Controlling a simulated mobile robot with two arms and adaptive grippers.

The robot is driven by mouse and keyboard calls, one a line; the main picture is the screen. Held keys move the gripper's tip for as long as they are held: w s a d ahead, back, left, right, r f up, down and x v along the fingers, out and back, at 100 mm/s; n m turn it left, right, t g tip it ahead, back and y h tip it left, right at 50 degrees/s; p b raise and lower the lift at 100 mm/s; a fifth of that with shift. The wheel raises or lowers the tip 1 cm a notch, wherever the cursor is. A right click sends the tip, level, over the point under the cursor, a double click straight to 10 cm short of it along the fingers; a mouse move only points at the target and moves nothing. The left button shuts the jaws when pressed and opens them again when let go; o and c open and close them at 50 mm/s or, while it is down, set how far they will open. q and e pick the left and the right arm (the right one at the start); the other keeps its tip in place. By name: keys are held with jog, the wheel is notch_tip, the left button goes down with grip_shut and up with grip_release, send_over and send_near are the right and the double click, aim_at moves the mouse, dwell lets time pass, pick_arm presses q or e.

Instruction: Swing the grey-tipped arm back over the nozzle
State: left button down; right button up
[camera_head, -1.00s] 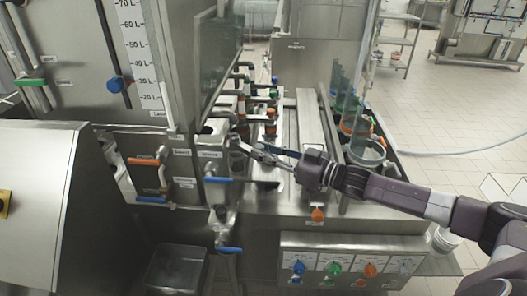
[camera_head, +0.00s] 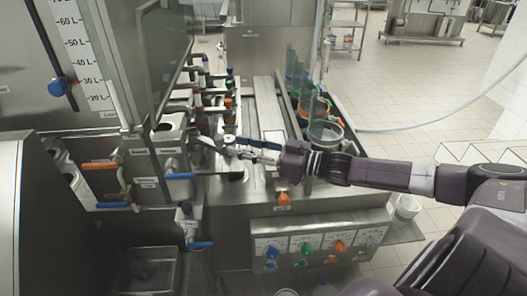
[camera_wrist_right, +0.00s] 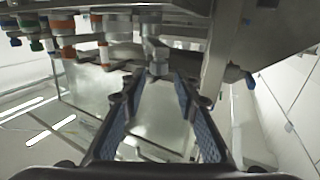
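My right gripper (camera_head: 222,146) reaches in from the right, low beside the row of dark swing arms. In the right wrist view its two blue-padded fingers (camera_wrist_right: 156,92) are apart, with nothing gripped between them. A grey cylindrical tip (camera_wrist_right: 158,66), apparently that of the grey-tipped arm, is just beyond and between the fingertips. I cannot tell whether they touch it. In the head view this tip is largely hidden by the gripper, and I cannot make out its nozzle. My left gripper is not in view.
Swing arms with coloured tips (camera_head: 229,84) stand behind my gripper. A blue-handled valve (camera_head: 180,176) is nearby at the left. Cups (camera_head: 324,134) stand in the right-hand rack. A control panel with coloured knobs (camera_head: 305,247) faces the front.

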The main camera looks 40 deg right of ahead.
jog(key=v, duration=0.6)
dwell(0.3)
dwell(0.4)
